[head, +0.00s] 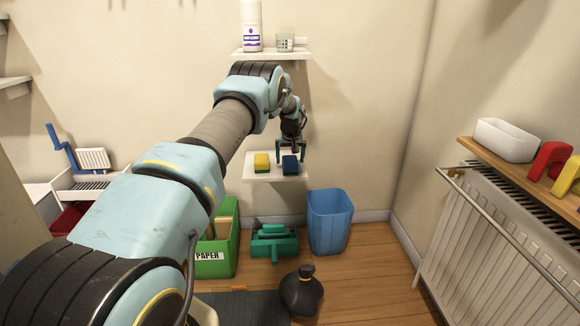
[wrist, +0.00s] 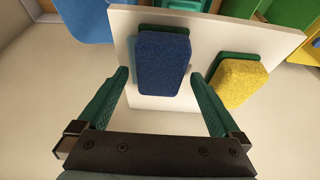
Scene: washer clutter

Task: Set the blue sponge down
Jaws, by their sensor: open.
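The blue sponge (head: 290,165) rests on a small white wall shelf (head: 275,179), to the right of a yellow sponge (head: 261,162). In the wrist view the blue sponge (wrist: 163,63) has a green layer at its edge and lies on the white board. My gripper (head: 292,147) is at the shelf, directly at the blue sponge. In the wrist view my gripper (wrist: 160,75) has its green fingers spread, one on each side of the blue sponge, with gaps visible. The yellow sponge (wrist: 238,82) lies just outside the right finger.
A higher shelf (head: 272,54) holds a white bottle (head: 251,27) and a small cup (head: 285,42). Below stand a green paper bin (head: 218,250), a teal caddy (head: 274,242), a blue bin (head: 330,220) and a dark round vase (head: 301,293). A radiator (head: 505,240) is at right.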

